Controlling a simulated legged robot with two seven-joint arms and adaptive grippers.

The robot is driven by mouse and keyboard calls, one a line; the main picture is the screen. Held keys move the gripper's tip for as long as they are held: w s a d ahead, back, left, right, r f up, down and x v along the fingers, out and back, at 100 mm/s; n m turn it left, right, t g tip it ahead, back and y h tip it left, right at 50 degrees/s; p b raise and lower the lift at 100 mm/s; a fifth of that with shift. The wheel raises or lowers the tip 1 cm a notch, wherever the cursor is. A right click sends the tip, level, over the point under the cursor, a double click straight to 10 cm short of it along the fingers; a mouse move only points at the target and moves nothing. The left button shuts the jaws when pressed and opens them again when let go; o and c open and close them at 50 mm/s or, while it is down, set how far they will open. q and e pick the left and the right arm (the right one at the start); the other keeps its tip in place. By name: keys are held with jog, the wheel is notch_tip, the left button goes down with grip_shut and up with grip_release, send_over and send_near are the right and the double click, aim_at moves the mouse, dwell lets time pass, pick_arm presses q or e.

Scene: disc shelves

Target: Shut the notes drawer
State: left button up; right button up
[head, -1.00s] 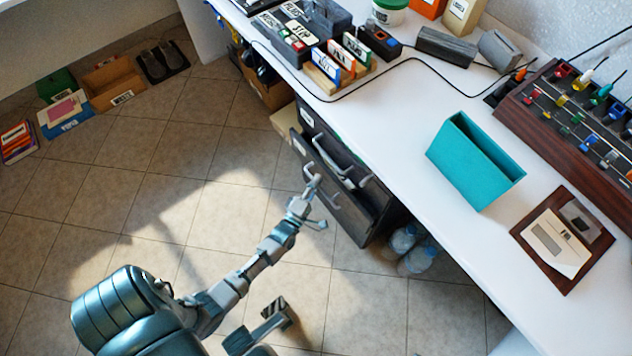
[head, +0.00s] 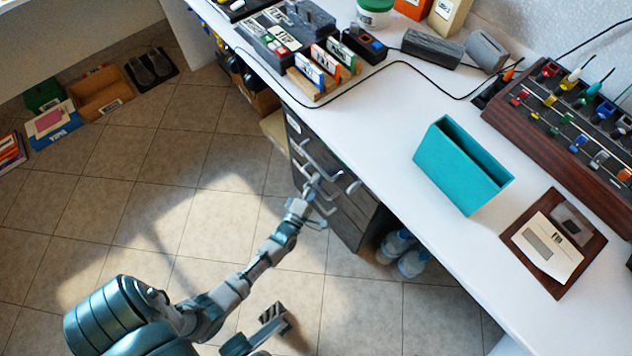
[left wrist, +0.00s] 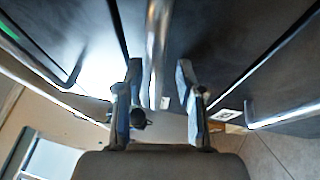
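A dark drawer cabinet (head: 345,215) with several pale bar handles stands under the white desk. Its drawer fronts look nearly flush at this angle, and I cannot read which one is the notes drawer. My left gripper (head: 312,184) is at the handles in front of the cabinet. In the left wrist view its two fingers (left wrist: 160,92) are apart, one on each side of a metal handle bar (left wrist: 152,50), with gaps showing beside the bar. A gripper-like end, apparently my right gripper (head: 273,318), shows low in the head view, away from the cabinet; its fingers are unclear.
The white desk (head: 400,150) overhangs the cabinet and carries a teal box (head: 462,165) and a cable. Water bottles (head: 405,250) stand on the floor right of the cabinet. Boxes (head: 103,92) lie at the far left. The tiled floor (head: 215,225) between is clear.

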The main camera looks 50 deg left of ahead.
pick_arm(q)
jog(key=v, duration=1.2)
jog(key=shift+f, duration=0.1)
